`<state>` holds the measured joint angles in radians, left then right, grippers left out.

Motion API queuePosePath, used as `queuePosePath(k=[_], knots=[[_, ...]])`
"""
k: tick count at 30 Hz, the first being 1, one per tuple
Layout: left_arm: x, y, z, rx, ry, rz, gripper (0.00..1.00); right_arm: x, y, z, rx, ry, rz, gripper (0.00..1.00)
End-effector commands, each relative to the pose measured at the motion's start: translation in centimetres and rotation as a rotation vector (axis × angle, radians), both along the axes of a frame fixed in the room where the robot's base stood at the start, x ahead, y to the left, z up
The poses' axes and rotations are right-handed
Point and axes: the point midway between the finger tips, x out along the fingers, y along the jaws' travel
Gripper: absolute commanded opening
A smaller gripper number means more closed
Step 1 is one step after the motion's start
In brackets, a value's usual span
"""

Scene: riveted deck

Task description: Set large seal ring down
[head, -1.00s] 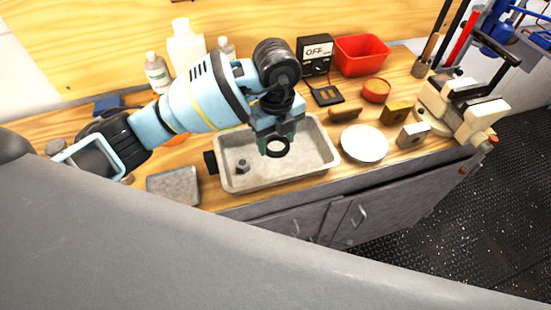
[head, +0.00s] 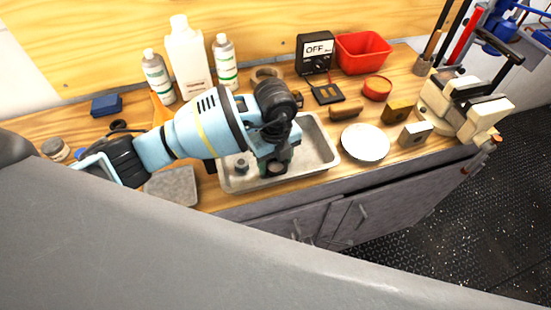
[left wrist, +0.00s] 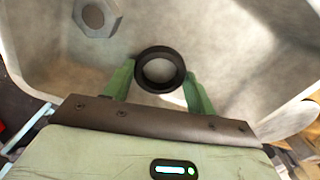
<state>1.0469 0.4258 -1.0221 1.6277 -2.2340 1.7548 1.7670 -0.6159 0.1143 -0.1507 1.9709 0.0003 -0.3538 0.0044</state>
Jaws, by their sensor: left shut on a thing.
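The large seal ring is a thick black ring, seen between the green fingertips in the left wrist view (left wrist: 142,72). My left gripper (head: 274,164) is shut on it and holds it over the floor of the grey metal tray (head: 325,145). The ring lies roughly flat. In the head view the gripper and arm hide most of it, and I cannot tell whether it touches the tray floor. A grey hex nut (head: 241,166) lies in the tray left of the gripper and also shows in the left wrist view (left wrist: 97,32). My right gripper is not in view.
A white plate (head: 365,143) is right of the tray, with small blocks and a vise (head: 465,105) beyond. White bottles (head: 188,60) stand behind my arm. A grey slab (head: 172,187) lies left of the tray. The tray's right part is clear.

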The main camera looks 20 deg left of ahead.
Motion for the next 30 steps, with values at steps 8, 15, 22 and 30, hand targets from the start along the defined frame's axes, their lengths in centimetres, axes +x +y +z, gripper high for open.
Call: queuePosePath(k=[8, 15, 22, 30], knots=[[0.0, 0.0, -0.3, 0.0, 0.0, 0.0, 0.61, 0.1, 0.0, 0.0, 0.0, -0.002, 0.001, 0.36], [0.0, 0.0, -0.3, 0.0, 0.0, 0.0, 0.78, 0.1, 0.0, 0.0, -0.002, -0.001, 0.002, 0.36], [0.0, 0.0, 0.0, -0.001, -0.001, 0.0, 0.78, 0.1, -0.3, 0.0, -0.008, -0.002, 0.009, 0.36], [0.2, 0.0, 4.2, -0.002, -0.008, -0.001, 0.78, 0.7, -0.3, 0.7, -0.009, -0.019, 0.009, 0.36]])
